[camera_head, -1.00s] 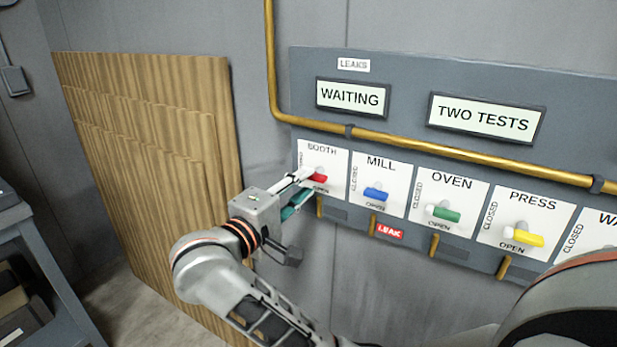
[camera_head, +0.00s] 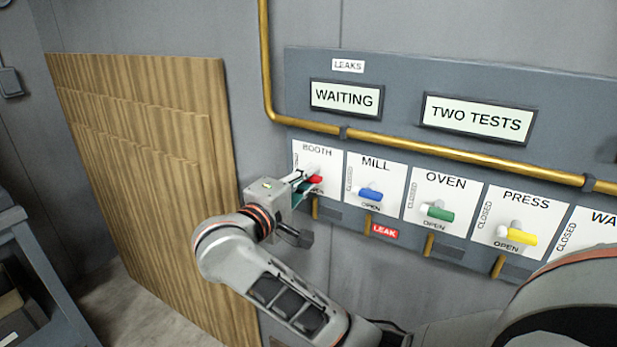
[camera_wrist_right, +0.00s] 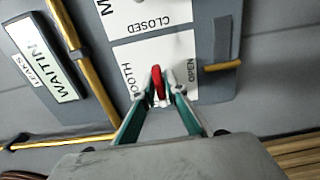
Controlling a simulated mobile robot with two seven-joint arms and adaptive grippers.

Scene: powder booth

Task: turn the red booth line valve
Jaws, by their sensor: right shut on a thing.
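The red booth valve handle (camera_head: 316,179) sits on the white BOOTH plate (camera_head: 329,158), leftmost in the row. My right gripper (camera_head: 309,182) is at this handle, coming from the lower left. In the right wrist view the red handle (camera_wrist_right: 158,80) stands between the fingertips of the right gripper (camera_wrist_right: 163,97), which are shut on it. The fingers cover part of the handle and of the plate's lettering. The OPEN mark shows beside the right fingertip in the wrist view. My left gripper is not seen.
Blue MILL (camera_head: 370,195), green OVEN (camera_head: 437,213) and yellow PRESS (camera_head: 520,236) handles are to the right. A brass pipe (camera_head: 440,151) runs above the plates. A red LEAK tag (camera_head: 384,231) hangs below MILL. Wooden boards (camera_head: 150,180) lean at the left.

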